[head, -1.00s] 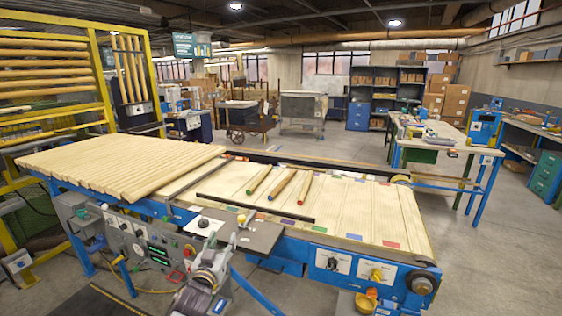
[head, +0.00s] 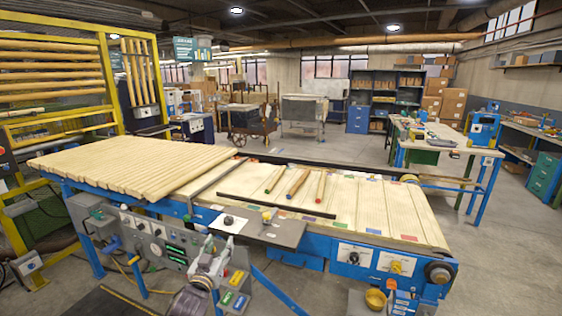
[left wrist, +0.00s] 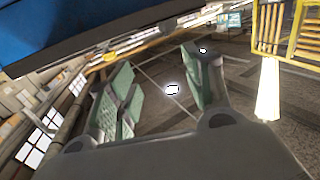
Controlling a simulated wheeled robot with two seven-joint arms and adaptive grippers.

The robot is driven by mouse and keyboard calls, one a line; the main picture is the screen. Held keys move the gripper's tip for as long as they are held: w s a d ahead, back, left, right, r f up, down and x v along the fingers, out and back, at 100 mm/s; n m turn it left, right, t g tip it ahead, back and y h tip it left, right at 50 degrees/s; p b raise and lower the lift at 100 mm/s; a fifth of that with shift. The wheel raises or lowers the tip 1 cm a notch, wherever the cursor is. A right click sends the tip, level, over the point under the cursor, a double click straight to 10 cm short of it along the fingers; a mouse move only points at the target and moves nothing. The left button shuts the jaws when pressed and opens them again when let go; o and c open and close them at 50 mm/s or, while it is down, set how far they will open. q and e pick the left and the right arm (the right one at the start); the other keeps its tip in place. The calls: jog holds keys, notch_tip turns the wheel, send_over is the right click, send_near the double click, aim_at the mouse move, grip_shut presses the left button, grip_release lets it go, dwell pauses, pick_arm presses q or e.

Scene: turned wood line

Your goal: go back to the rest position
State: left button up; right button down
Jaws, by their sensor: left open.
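My left gripper (head: 217,256) is at the bottom of the head view, in front of the control panel on the near side of the line, and points upward. In the left wrist view, its green-padded fingers (left wrist: 160,84) stand apart with nothing between them. Ceiling lights show beyond them. My right gripper is not in view.
Three turned rods, with green (head: 275,180), blue (head: 298,183) and red (head: 320,186) ends, lie on the slatted conveyor (head: 345,205). Wooden blanks (head: 130,165) cover its left part. The control panel (head: 150,240) is close to my gripper. A yellow bowl (head: 376,298) stands low at right.

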pick_arm(q)
jog(key=shift+r+m, duration=0.1)
jog(key=shift+m, duration=0.5)
jog(key=shift+s+a, duration=0.1)
